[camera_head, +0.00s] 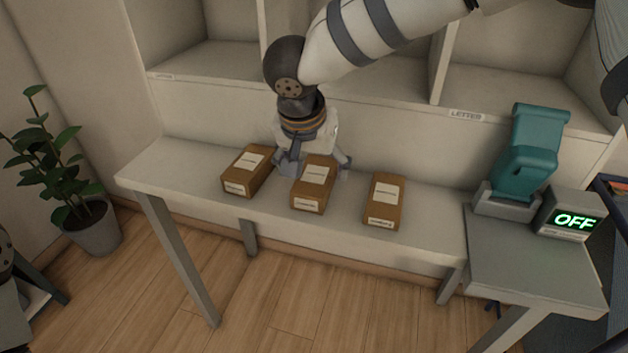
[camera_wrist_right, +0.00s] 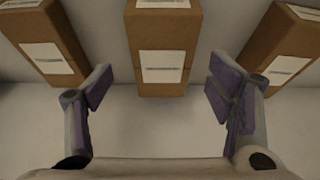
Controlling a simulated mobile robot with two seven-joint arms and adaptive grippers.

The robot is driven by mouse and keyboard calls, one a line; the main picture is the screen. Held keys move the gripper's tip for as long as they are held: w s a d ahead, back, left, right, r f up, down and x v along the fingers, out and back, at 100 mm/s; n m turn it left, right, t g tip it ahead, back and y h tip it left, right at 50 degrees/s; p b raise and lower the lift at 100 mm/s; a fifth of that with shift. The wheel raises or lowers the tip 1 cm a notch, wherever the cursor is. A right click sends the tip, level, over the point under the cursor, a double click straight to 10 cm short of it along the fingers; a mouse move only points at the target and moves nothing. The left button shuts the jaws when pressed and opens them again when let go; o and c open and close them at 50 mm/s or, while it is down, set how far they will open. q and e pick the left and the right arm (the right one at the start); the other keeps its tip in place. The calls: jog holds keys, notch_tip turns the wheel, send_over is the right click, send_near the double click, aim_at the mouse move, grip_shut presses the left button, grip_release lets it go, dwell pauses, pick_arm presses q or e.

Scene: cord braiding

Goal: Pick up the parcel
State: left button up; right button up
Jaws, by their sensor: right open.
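Three brown parcels with white labels lie in a row on the pale table. The middle parcel (camera_head: 314,184) also shows in the right wrist view (camera_wrist_right: 165,40), between and beyond my fingertips. The left parcel (camera_head: 247,171) and the right parcel (camera_head: 384,202) stand apart from it on either side. My right gripper (camera_head: 316,165) is open and empty, behind the middle parcel in the head view. In the right wrist view, its two fingers (camera_wrist_right: 163,95) are spread wider than the middle parcel. I cannot tell if a finger touches a parcel. My left gripper is not in view.
The pale table (camera_head: 180,176) has bare room at its left end. Shelf compartments (camera_head: 385,95) rise behind it. At the right, a teal device (camera_head: 527,155) and a box reading OFF (camera_head: 571,215) stand on a side table (camera_head: 530,268). A potted plant (camera_head: 92,225) stands left.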

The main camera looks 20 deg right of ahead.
aim_at(314, 176)
jog(key=x, duration=0.3)
jog(key=shift+a+f, duration=0.1)
jog(key=shift+f, duration=0.1)
jog(key=shift+w+f, duration=0.25)
jog(key=shift+f, duration=0.1)
jog(key=c, duration=1.2)
jog(key=shift+c, duration=0.2)
jog(key=shift+r, duration=0.15)
